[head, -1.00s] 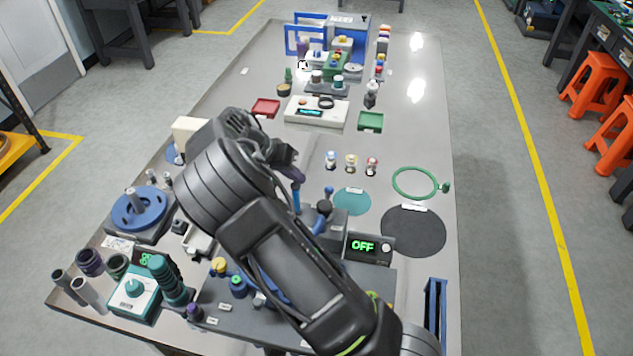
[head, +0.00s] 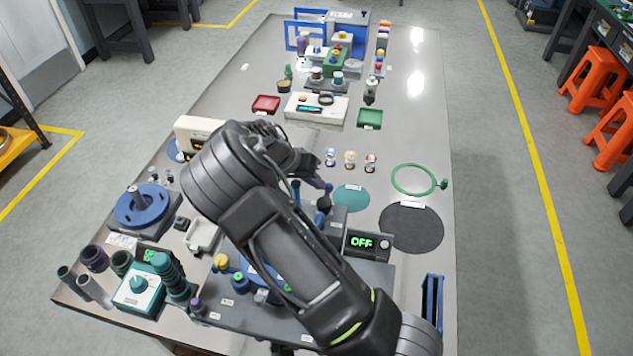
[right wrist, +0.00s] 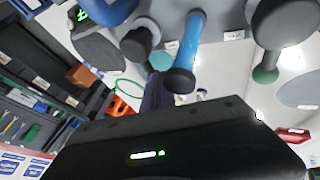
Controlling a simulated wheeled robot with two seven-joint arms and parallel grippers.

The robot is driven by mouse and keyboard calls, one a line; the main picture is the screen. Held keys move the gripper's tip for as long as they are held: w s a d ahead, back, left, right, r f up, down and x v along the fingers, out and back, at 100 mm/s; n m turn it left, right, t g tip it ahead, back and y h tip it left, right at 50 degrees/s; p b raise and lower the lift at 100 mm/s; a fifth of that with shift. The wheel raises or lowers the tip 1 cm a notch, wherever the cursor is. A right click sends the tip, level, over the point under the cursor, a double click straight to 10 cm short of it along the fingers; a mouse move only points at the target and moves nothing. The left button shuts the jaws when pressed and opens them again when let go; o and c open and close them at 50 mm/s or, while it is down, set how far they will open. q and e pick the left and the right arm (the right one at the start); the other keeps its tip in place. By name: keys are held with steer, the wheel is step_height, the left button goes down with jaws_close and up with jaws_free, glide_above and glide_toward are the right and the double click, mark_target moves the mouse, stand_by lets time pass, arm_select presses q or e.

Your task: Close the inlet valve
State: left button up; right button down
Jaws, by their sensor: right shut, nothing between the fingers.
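My right gripper (head: 324,188) reaches in over the middle of the table with its fingers shut and empty. The dark fingers also show in the right wrist view (right wrist: 157,92). Near the fingertips in the head view is a dark-knobbed blue part (head: 323,204) of the test fixture. The right wrist view shows a blue rod with a black end (right wrist: 186,55) close beyond the fingers, and a dark round knob (right wrist: 136,42) to its left; contact cannot be told. The fixture's grey base (head: 235,315) is partly hidden by my arm. I cannot tell which part is the inlet valve. My left gripper is not seen.
An OFF display box (head: 368,245) stands right of my arm. A yellow knob (head: 220,262) and green knob (head: 239,280) sit left of it. A teal dial box (head: 138,290) and blue spool (head: 140,205) are further left. Table space right of the black disc (head: 412,228) is free.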

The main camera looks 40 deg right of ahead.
steer(key=shift+s+d+m+g+b, duration=0.2)
steer(key=shift+d+m+g+b, duration=0.4)
steer(key=shift+m, duration=0.5)
steer(key=shift+s+f+m+y+b, duration=0.1)
steer(key=shift+m+y+b, duration=0.2)
steer(key=shift+m, duration=0.1)
steer(key=shift+s+d+b, duration=0.4)
steer(key=shift+d+b, duration=0.1)
steer(key=shift+b, duration=0.15)
steer(key=shift+s+d+m+g+b, duration=0.35)
steer(key=shift+m+g, duration=0.25)
steer(key=shift+m, duration=0.2)
steer(key=shift+s+d+r+b, duration=0.2)
steer(key=shift+s+d+b, duration=0.15)
steer(key=shift+s, duration=0.35)
steer(key=shift+s+d, duration=0.15)
steer(key=b, duration=0.1)
glide_toward(330, 188)
steer(key=shift+s+d+r, duration=0.25)
steer(key=shift+s+d, duration=0.15)
steer(key=shift+s, duration=0.1)
steer(key=shift+s+d+r, duration=0.25)
steer(key=shift+s+d, duration=0.15)
steer(key=shift+s, duration=0.15)
